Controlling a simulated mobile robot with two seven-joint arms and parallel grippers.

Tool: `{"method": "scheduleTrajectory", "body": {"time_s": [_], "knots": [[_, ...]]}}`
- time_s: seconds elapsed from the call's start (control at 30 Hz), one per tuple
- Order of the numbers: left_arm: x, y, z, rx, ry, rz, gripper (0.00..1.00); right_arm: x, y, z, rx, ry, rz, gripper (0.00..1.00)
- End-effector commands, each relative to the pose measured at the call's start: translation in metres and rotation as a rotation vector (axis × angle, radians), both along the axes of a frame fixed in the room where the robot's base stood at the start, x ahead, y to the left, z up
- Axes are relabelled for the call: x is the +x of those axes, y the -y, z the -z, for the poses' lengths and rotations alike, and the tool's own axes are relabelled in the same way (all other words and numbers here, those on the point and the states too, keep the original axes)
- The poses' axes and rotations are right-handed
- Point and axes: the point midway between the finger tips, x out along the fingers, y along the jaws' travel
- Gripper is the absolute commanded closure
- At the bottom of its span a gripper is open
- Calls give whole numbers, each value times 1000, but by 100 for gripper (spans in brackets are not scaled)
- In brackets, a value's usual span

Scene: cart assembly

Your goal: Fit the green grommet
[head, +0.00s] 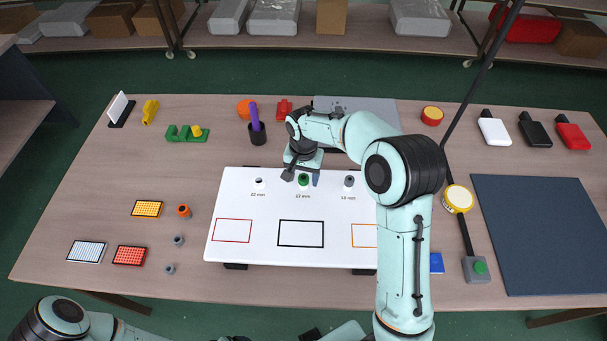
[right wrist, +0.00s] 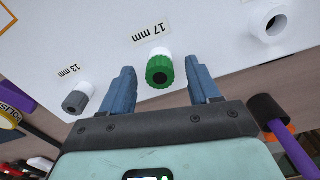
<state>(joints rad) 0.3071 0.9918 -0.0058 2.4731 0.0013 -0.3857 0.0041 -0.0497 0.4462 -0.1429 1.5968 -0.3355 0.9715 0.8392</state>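The green grommet (head: 303,180) sits on the white post by the "17 mm" label on the white board (head: 260,205). In the right wrist view the green grommet (right wrist: 160,70) is a ribbed ring with a dark hole, at the outer end of the post. My right gripper (head: 302,177) is open. In the right wrist view its two blue fingers (right wrist: 162,76) stand on either side of the grommet, with a gap visible on both sides. My left gripper is out of view; only part of that arm shows at the lower left.
The 22 mm post (right wrist: 268,24) is bare white; the 13 mm post carries a grey grommet (right wrist: 75,101). A dark cup (head: 257,133) with a purple tool stands behind the board. An orange grommet (head: 184,211) and grey ones (head: 178,240) lie left of it.

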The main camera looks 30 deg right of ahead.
Motion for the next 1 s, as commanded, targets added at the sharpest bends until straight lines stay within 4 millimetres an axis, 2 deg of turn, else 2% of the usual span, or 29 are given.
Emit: {"method": "scheduleTrajectory", "body": {"time_s": [0.23, 0.37, 0.8, 1.0], "knots": [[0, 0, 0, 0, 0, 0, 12, 0, 0, -2, 0, 1, 0, 39], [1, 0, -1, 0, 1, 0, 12, 1, 0, -14, 0, 4, 0, 39], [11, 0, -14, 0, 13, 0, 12, 2, 0, -108, 0, 6, 1, 39], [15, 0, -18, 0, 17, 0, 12, 1, 0, -130, 0, 3, 0, 39]]}}
